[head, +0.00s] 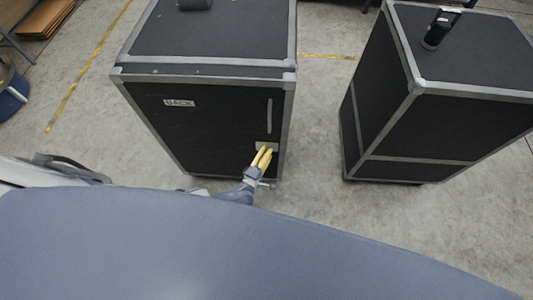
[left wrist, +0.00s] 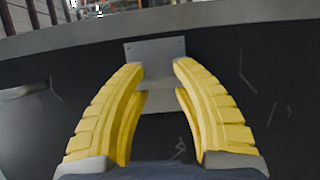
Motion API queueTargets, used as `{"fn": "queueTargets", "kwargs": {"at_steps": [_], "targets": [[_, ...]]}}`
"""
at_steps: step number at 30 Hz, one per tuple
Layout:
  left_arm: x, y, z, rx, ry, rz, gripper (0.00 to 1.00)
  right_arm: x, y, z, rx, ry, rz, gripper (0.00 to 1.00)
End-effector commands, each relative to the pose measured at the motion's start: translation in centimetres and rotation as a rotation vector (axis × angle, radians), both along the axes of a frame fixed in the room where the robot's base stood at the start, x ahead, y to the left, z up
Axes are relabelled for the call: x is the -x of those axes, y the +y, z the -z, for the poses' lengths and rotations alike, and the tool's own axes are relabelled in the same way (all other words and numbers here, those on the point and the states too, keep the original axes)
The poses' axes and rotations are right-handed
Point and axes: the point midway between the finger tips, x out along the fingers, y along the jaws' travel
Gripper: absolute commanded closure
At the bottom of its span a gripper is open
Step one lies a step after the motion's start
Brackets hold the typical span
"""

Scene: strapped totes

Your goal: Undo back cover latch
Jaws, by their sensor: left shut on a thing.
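The black back cover (head: 195,135) is the front face of a grey-edged case and carries a white label (head: 179,103) reading BACK. The latch is a small grey metal plate (head: 261,145) low on the cover's right side; it also shows in the left wrist view (left wrist: 155,49). My left gripper (head: 266,150) has its yellow fingers at the latch. In the left wrist view its fingertips (left wrist: 158,67) sit either side of a grey latch part, shut on it. The fingers partly hide the plate. My right gripper is in neither view.
A light vertical strip (head: 269,116) is on the cover above the latch. A second black case (head: 430,130) stands to the right, with clear floor (head: 312,130) between the two. A blue bin (head: 10,100) is at the far left.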

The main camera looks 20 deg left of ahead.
Motion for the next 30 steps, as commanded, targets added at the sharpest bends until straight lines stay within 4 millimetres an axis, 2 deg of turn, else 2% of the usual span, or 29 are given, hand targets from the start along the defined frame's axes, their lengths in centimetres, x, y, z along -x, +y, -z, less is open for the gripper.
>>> {"fn": "queueTargets", "kwargs": {"at_steps": [23,24,30], "targets": [[-0.01,-0.18,-0.02,0.036,-0.007,0.002,1.00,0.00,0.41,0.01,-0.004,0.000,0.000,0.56],[-0.01,-0.18,-0.02,0.036,-0.007,0.002,0.67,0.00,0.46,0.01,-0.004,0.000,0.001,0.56],[-0.03,-0.20,-0.05,0.036,-0.008,0.002,0.44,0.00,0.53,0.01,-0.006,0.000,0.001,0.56]]}}
